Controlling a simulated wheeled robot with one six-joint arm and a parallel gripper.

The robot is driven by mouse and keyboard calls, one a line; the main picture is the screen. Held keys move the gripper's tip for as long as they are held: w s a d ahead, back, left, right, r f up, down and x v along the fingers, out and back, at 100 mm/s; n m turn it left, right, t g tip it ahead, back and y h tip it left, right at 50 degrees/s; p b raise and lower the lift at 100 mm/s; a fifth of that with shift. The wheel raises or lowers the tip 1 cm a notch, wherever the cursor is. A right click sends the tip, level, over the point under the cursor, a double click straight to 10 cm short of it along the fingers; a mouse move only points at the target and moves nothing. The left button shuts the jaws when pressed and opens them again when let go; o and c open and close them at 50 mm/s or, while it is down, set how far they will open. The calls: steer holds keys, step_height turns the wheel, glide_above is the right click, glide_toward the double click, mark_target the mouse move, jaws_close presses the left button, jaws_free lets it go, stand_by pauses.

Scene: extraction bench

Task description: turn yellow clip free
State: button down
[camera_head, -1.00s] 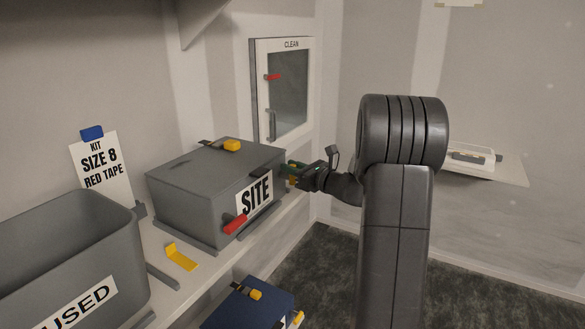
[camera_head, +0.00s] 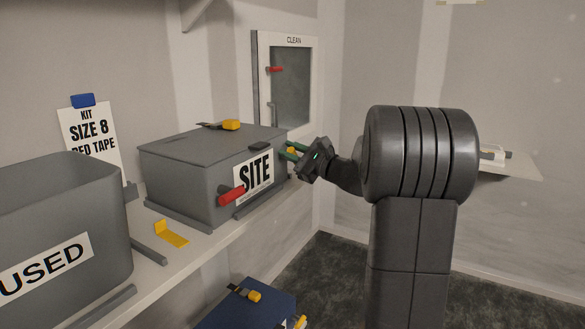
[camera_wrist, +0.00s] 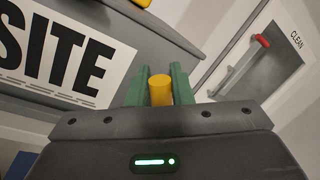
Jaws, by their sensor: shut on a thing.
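The grey SITE box (camera_head: 195,165) stands on the shelf, with a white SITE label on its front that also shows in the wrist view (camera_wrist: 60,55). My gripper (camera_head: 293,152) is at the right end of the box front. In the wrist view its green fingers (camera_wrist: 160,88) are shut on a yellow clip (camera_wrist: 160,90), one finger on each side of it. How the clip joins the box is hidden. Another yellow clip (camera_head: 231,125) is on top of the box. A red handle (camera_head: 232,195) is at the left of the front.
A grey USED bin (camera_head: 60,225) stands at the left. A loose yellow piece (camera_head: 172,236) lies on the shelf between bin and box. A blue case (camera_head: 250,308) is below. The CLEAN cabinet (camera_head: 291,85) hangs behind, and a small ledge (camera_head: 515,165) is at right.

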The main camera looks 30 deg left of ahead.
steer(key=n+b, duration=0.2)
steer(key=f+n+g+b, duration=0.1)
steer(key=n+b, duration=0.1)
steer(key=b, duration=0.1)
steer(key=s+f+n+y+b, duration=0.1)
steer(key=n+b, duration=0.1)
steer(key=b, duration=0.1)
steer(key=shift+f, duration=0.1)
steer(key=n+b, duration=0.1)
steer(key=n+g+b, duration=0.1)
steer(key=b, duration=0.1)
steer(key=n+b, duration=0.1)
steer(key=n, duration=0.1)
steer(key=shift+s+f, duration=0.2)
steer(key=shift+f, duration=0.1)
steer(key=shift+f+n+g+b, duration=0.1)
steer(key=shift+n+g+b, duration=0.3)
steer(key=shift+n+b, duration=0.65)
steer(key=shift+n, duration=0.35)
steer(key=c, duration=1.3)
jaws_free()
steer(key=shift+c, duration=0.2)
